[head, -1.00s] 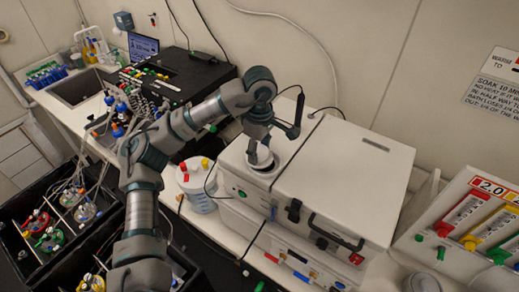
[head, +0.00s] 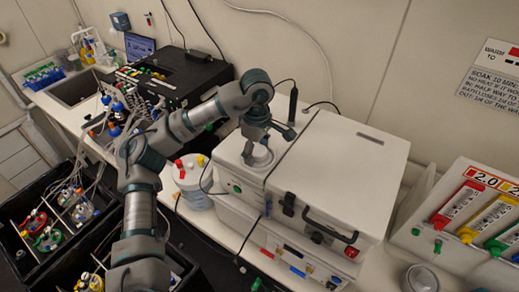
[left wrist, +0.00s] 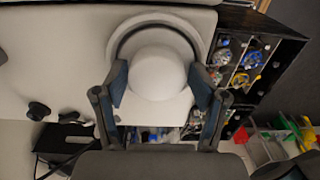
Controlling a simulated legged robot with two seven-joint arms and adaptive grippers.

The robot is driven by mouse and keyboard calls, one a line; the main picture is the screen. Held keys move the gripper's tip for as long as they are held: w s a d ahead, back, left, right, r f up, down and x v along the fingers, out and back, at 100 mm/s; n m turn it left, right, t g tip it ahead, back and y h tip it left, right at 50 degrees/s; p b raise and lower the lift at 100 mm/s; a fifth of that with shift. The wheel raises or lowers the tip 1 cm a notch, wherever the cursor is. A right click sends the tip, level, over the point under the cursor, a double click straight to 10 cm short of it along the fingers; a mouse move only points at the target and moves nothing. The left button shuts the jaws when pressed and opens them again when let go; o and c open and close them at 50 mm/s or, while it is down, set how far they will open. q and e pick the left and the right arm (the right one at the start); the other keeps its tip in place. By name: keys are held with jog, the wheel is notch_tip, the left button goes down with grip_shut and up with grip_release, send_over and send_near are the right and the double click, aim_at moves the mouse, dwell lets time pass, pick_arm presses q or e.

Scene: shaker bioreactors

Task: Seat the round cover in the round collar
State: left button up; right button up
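The round cover (left wrist: 157,72) is a pale dome between the two fingertips of my left gripper (left wrist: 159,82) in the left wrist view. The fingers appear to touch it on both sides. Behind it is the round collar (left wrist: 153,18), a pale ring with a dark inner band, on top of a white box. The cover overlaps the collar and sits off its middle in that view. I cannot tell whether it rests in it. In the head view my left gripper (head: 262,148) points down over the box's left part and partly hides cover and collar. My right gripper is not in view.
The white box (head: 345,165) has a black handle at its front. A jug with red and yellow caps (head: 190,178) stands left of it. Black trays with bottles (head: 45,225) are at lower left. A rack with coloured labels (head: 470,215) is at right.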

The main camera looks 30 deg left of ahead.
aim_at(256, 149)
pick_arm(q)
jog(key=shift+o, duration=0.5)
jog(key=shift+w+a, duration=0.2)
jog(key=shift+a, duration=0.1)
jog(key=shift+a+r, duration=0.1)
jog(key=shift+a, duration=0.2)
notch_tip(256, 149, up, 12)
jog(key=shift+f, duration=0.25)
jog(key=shift+w, duration=0.15)
jog(key=shift+d, duration=0.1)
